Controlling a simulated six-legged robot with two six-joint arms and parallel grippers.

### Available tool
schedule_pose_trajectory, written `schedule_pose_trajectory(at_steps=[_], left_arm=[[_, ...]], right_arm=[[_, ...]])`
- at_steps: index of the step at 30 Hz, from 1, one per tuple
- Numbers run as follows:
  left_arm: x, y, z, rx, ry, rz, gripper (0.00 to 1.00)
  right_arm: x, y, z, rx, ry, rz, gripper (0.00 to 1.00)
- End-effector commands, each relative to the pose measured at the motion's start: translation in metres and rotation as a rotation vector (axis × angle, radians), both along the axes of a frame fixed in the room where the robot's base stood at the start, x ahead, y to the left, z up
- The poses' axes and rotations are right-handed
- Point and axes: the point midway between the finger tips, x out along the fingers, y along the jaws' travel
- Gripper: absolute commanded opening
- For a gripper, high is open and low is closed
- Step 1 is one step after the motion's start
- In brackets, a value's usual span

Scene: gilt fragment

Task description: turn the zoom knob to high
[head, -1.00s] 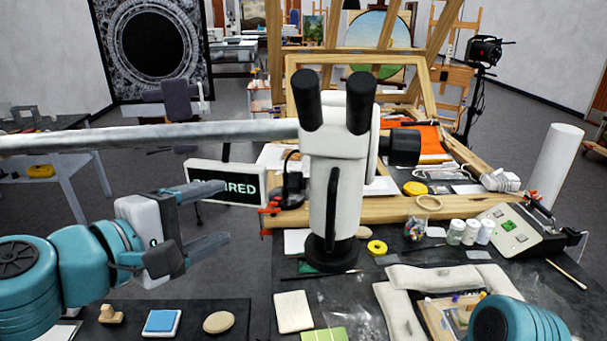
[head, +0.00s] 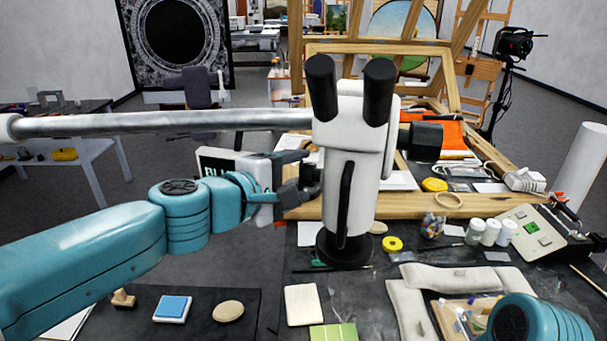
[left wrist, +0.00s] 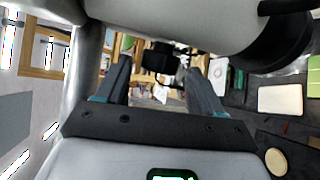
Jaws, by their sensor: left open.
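The white stereo microscope (head: 352,170) stands upright on its black base, with two black eyepieces on top. In the left wrist view the open fingers (left wrist: 160,70) flank a dark object, and the microscope body (left wrist: 185,22) fills the top. My right gripper is out of view.
A long grey boom (head: 150,124) runs left from the microscope above my left arm. Jars (head: 490,232), yellow tape (head: 392,243) and a padded frame (head: 405,305) lie to the right.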

Motion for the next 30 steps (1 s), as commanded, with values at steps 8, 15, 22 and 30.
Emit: schedule_pose_trajectory(at_steps=[8,15,22,30], left_arm=[[0.018,-0.015,-0.004,0.000,0.000,-0.001,0.67],[0.018,-0.015,-0.004,0.000,0.000,-0.001,0.61],[0.018,-0.015,-0.004,-0.001,0.000,-0.002,0.14],[0.018,-0.016,-0.014,-0.016,-0.061,-0.004,0.14]], right_arm=[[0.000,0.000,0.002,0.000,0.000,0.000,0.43],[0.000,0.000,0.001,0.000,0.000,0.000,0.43],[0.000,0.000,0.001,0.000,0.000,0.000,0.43],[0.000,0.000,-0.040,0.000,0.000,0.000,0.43]])
